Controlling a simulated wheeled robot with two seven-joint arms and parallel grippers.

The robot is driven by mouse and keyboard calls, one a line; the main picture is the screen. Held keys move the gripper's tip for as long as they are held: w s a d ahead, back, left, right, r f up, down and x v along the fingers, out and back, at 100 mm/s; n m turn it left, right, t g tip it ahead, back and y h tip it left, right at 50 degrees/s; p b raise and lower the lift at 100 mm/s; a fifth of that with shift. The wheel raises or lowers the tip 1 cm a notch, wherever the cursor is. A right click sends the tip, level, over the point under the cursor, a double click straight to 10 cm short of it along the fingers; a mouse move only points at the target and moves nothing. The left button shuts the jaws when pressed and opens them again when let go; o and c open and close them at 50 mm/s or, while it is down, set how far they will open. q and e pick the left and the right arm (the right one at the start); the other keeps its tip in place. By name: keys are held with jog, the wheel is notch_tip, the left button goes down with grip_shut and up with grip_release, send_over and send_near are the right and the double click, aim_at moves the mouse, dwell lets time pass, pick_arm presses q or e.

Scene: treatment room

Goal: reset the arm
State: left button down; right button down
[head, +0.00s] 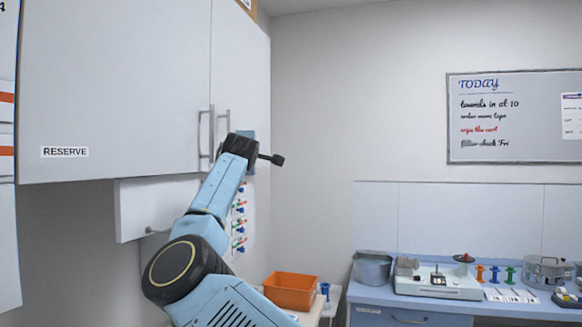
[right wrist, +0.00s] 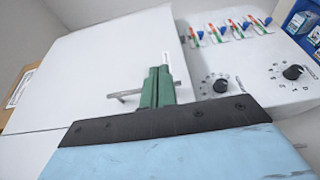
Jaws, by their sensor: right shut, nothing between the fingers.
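My right arm, light blue with dark joints, rises from the bottom of the head view to the wall cabinet (head: 118,75). Its dark wrist is in front of the cabinet's right edge, near two vertical bar handles. In the head view the fingers cannot be made out. In the right wrist view the green fingers of my right gripper (right wrist: 157,86) are shut together and empty. They are in front of a metal bar handle (right wrist: 122,95) on a white door; whether they touch it I cannot tell. My left gripper is not in view.
Below the cabinet is a panel with colored clips (head: 239,222); it also shows with knobs in the right wrist view (right wrist: 250,60). An orange bin (head: 291,291) stands below. The wall between is clear.

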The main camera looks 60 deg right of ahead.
jog(key=s+d+b, duration=0.1)
jog(key=s+b, duration=0.2)
jog(key=s, duration=0.5)
jog(key=shift+s+d, duration=0.15)
jog(key=shift+s, duration=0.05)
